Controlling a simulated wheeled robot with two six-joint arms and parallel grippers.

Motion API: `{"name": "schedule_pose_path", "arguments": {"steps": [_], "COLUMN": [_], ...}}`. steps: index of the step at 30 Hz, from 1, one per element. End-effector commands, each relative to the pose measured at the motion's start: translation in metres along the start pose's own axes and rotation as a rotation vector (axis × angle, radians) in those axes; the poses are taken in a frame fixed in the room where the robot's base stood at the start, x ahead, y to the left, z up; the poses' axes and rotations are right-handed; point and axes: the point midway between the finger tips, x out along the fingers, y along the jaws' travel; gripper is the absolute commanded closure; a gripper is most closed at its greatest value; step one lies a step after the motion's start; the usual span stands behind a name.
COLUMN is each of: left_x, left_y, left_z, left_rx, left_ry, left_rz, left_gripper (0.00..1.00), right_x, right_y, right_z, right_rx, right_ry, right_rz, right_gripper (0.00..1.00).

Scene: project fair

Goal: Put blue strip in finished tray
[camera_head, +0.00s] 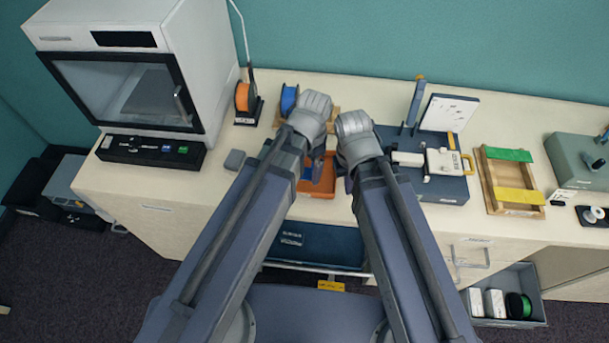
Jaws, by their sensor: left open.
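A small blue piece, perhaps the blue strip (317,170), shows in the orange tray (317,189) between my forearms; the arms hide part of both. A wooden tray (487,190), perhaps the finished tray, stands to the right on the counter, with a green strip (509,154) across its back and a yellow strip (520,196) across its front. My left gripper (312,108) is open, above and behind the orange tray. My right gripper (354,128) is just right of it. Its fingers are hidden, so I cannot tell its state.
A white 3D printer (130,60) fills the left of the counter (220,185). An orange spool (242,97) and a blue spool (288,98) stand behind. A dark blue device (445,187) lies between my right arm and the wooden tray. A grey-green box (580,160) is far right.

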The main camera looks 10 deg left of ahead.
Motion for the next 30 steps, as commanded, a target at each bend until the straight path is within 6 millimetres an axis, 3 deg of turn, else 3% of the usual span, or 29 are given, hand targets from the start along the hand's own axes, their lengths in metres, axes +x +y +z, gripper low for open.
{"name": "schedule_pose_path", "arguments": {"steps": [3, 9, 21, 30], "left_x": [0.000, 0.000, 0.002, 0.044], "left_y": [0.020, 0.034, 0.035, 0.036], "left_z": [0.019, 0.032, 0.033, 0.030], "left_rx": [-0.229, -0.461, -0.506, -0.506], "left_ry": [-0.016, -0.029, -0.030, -0.030], "left_rz": [-0.014, -0.032, -0.034, -0.034], "left_gripper": [0.09, 0.09, 0.09, 0.09], "right_x": [0.000, 0.000, 0.002, 0.044], "right_y": [0.000, 0.000, 0.000, -0.004], "right_z": [0.000, 0.000, 0.000, -0.003], "right_rx": [0.000, 0.000, 0.000, 0.001], "right_ry": [0.000, 0.000, 0.000, 0.000], "right_rz": [0.000, 0.000, 0.000, 0.000], "right_gripper": [1.00, 1.00, 1.00, 1.00]}}
